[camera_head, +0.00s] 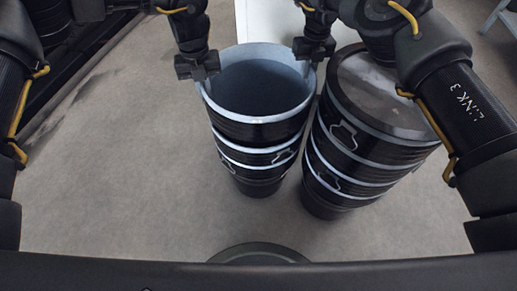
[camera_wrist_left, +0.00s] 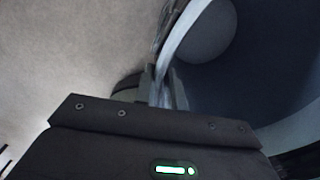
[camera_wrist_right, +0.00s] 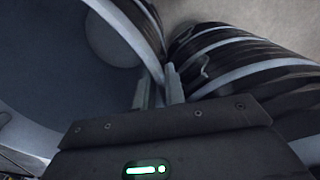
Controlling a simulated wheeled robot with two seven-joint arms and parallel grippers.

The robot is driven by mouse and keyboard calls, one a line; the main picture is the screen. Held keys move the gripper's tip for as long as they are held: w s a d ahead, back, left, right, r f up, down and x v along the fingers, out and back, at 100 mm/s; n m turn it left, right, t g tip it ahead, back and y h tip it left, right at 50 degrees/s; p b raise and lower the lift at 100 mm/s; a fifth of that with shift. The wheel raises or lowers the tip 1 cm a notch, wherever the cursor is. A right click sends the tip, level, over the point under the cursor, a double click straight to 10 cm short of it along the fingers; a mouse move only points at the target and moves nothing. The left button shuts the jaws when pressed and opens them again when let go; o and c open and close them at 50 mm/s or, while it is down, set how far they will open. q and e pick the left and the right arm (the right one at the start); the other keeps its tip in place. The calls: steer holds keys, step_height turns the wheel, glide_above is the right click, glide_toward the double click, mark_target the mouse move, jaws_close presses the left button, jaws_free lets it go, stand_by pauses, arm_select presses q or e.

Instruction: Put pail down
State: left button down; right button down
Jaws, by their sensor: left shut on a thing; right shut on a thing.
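An open dark pail (camera_head: 258,127) with pale blue bands and a pale inside stands or hangs upright in the middle of the head view. My left gripper (camera_head: 203,80) is shut on the left side of its rim. My right gripper (camera_head: 311,60) is shut on the right side of its rim. In the left wrist view the rim (camera_wrist_left: 173,50) runs between the fingers. In the right wrist view the rim (camera_wrist_right: 148,50) meets the fingertips. The pail looks empty. I cannot tell whether its base touches the floor.
A second banded pail with a dark grey top (camera_head: 372,95) stands close on the right, nearly touching the first. My right arm partly covers it. Grey floor (camera_head: 110,185) is clear to the left and in front. A white surface (camera_head: 270,20) lies behind.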

arm_select(q)
steer(key=shift+a+f+b, duration=0.1)
steer(key=shift+f+b, duration=0.2)
steer(key=shift+f, duration=0.15)
arm_select(e)
steer(key=shift+d+f, duration=0.1)
steer(key=shift+f, duration=0.3)
arm_select(q)
steer(key=c, duration=1.5)
jaws_free()
arm_select(e)
steer(key=c, duration=1.5)
jaws_free()
arm_select(q)
steer(key=shift+r, duration=0.1)
arm_select(e)
steer(key=shift+o, duration=0.2)
arm_select(q)
step_height(320, 180, up, 12)
steer(key=shift+f, duration=0.1)
arm_select(e)
steer(key=shift+r, duration=3.7)
